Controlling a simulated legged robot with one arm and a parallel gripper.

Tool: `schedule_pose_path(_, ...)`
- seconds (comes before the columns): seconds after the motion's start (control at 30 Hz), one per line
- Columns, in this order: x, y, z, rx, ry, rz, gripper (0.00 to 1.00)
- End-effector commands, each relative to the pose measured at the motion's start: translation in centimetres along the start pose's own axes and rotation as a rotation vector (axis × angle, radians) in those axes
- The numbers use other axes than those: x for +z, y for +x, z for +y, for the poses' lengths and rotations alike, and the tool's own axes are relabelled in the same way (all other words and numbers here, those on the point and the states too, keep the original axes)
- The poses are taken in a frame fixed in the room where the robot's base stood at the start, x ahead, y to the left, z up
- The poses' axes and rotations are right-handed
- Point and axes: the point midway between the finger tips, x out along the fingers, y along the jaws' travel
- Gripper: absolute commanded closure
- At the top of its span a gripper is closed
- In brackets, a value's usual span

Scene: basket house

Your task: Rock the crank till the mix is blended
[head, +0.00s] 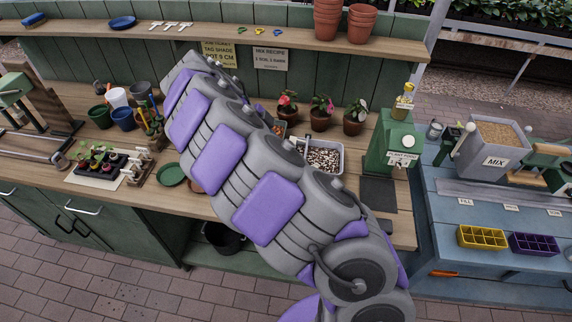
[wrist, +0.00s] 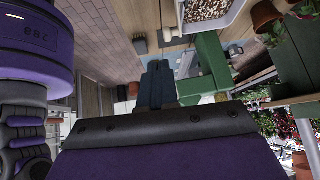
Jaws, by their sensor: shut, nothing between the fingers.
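A grey hopper labelled MIX (head: 470,158), filled with brown mix, stands on the blue bench at the right in the head view. Green parts flank it, and a light wooden piece (head: 527,179) lies at its right foot. I cannot tell which part is the crank. My gripper (wrist: 157,72) shows in the wrist view as two dark fingers together, with nothing held. In the head view my arm rises across the middle toward the upper left, well away from the hopper, and I cannot make out the fingertips there.
A green scale-like device (head: 391,150) stands at the wooden bench's right end, left of the hopper. A white tray of pebbles (head: 341,158) and potted flowers (head: 355,118) are behind my arm. Yellow (head: 482,237) and purple (head: 533,244) cell trays lie on the blue bench's front.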

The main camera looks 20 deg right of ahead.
Motion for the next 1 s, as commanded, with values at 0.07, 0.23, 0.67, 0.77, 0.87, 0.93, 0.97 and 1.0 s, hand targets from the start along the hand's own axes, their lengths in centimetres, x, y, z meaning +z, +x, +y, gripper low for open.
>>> schedule_pose_path(0.07, -0.1, -0.3, -0.1, -0.030, 0.021, 0.029, 1.00)
schedule_pose_path(0.23, 0.1, 0.0, -0.1, -0.047, 0.036, 0.046, 1.00)
schedule_pose_path(0.67, 0.3, 6.9, 0.1, -0.043, 0.037, 0.054, 1.00)
schedule_pose_path(0.77, 0.2, 8.8, -0.1, -0.046, 0.036, 0.050, 1.00)
schedule_pose_path(0.87, -0.1, 10.7, -0.3, -0.042, 0.036, 0.050, 1.00)
schedule_pose_path(0.93, -0.2, 11.6, -0.4, -0.044, 0.035, 0.047, 1.00)
schedule_pose_path(0.97, -0.2, 11.9, -0.5, -0.045, 0.035, 0.047, 1.00)
schedule_pose_path(1.0, -0.2, 12.3, -0.5, -0.045, 0.035, 0.046, 1.00)
